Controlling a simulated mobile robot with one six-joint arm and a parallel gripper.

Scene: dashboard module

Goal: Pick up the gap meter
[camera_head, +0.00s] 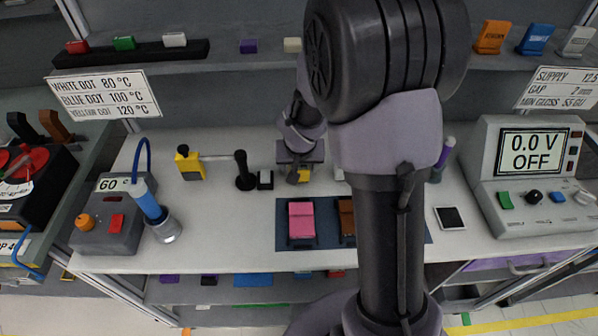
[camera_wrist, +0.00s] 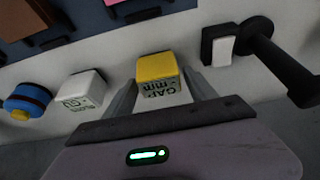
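The gap meter (camera_wrist: 158,68) is a small block with a yellow top and a white face marked "GAP mm". It stands on the white bench. In the head view only a bit of its yellow (camera_head: 304,175) shows beside my gripper. My gripper (camera_wrist: 160,82) is open, with one grey finger on each side of the gap meter. Thin gaps seem to show between the fingers and its sides. In the head view my gripper (camera_head: 299,172) is low over the bench, and its fingertips are partly hidden.
A white block meter (camera_wrist: 82,90) and a blue round item (camera_wrist: 28,100) stand left of the gap meter in the wrist view. A dark blue mat (camera_head: 322,240) holds pink and brown pieces.

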